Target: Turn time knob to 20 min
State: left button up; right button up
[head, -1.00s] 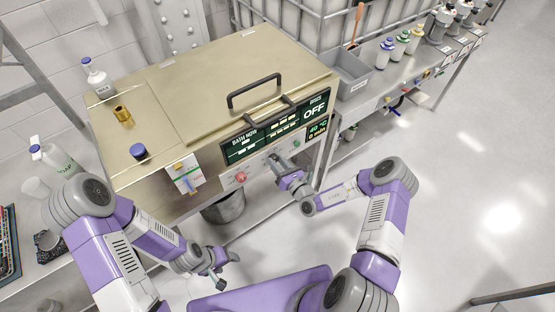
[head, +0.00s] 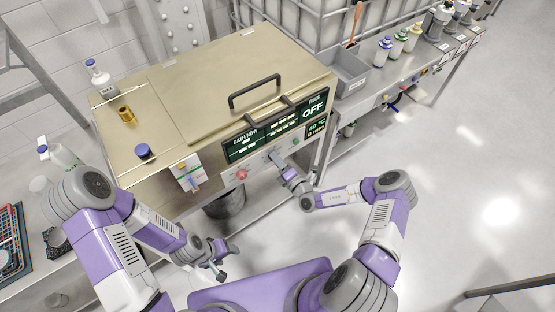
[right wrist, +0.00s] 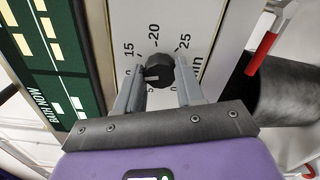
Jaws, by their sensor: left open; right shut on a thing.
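The black time knob (right wrist: 159,70) is on a white dial plate in the right wrist view, with marks 15, 20 and 25 around its far side. My right gripper (right wrist: 158,84) is shut on the knob, one finger on each side. Part of the dial is hidden behind the fingers and the knob. The knob's pointer is too small to read surely. In the head view my right gripper (head: 277,160) is at the bath's front panel and covers the knob. My left gripper (head: 228,262) is open and empty, low in front of the bath.
The metal bath (head: 180,90) has a closed lid with a black handle (head: 255,91). Its display (head: 314,108) reads OFF, 40 °C and 0 min. A red knob (head: 242,174) is left of my right gripper. A side bench with bottles is at the right.

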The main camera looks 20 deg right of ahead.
jog(key=shift+f+m+b, duration=0.1)
jog(key=shift+m+b, duration=0.55)
jog(key=shift+m, duration=8.05)
jog(key=o, duration=1)
jog(key=shift+o, duration=0.2)
jog(key=v, duration=0.7)
jog(key=shift+s+p, duration=0.3)
jog(key=shift+p, duration=0.1)
